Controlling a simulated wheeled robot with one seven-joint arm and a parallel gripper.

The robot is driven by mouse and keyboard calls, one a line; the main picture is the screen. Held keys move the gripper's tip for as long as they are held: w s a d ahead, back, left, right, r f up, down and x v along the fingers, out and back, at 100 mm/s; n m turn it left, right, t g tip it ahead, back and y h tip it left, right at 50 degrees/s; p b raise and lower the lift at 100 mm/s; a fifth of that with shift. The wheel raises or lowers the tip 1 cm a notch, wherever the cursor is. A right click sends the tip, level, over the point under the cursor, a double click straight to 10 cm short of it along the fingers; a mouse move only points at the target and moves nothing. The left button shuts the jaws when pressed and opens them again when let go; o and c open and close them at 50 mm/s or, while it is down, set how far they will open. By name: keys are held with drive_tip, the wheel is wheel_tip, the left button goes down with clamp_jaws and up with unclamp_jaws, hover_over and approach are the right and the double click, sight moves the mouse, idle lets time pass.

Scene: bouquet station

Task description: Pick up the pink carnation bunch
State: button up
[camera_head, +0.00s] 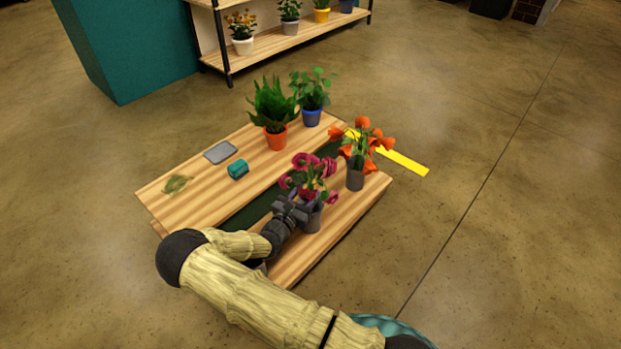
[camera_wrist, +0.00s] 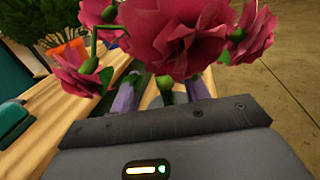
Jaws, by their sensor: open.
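The pink carnation bunch (camera_head: 308,172) stands upright in a grey pot (camera_head: 312,216) near the front of the wooden table. Its deep pink blooms (camera_wrist: 180,38) fill the upper middle of the wrist view, very close to the camera. My gripper (camera_head: 296,208) is at the bunch, low beside its stems and the pot's upper part. In the wrist view the two fingers of my gripper (camera_wrist: 165,95) are apart, with a green stem between or just beyond them. The blooms hide part of the fingers, and I cannot tell whether they touch the stems.
An orange flower bunch in a grey pot (camera_head: 355,178) stands close to the right. A fern in an orange pot (camera_head: 276,138) and a leafy plant in a blue pot (camera_head: 312,117) stand behind. A teal roll (camera_head: 238,169) and grey tray (camera_head: 220,152) lie on the left.

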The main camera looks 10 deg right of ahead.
sight(309, 192)
drive_tip(key=b+x, duration=0.3)
drive_tip(key=x, duration=0.1)
drive_tip(key=shift+s+f, duration=0.15)
drive_tip(key=shift+f, duration=0.2)
drive_tip(key=shift+w+d+r, duration=0.25)
drive_tip(key=shift+w+d, duration=0.05)
drive_tip(key=shift+d, duration=0.05)
drive_tip(key=shift+a, duration=0.1)
clamp_jaws()
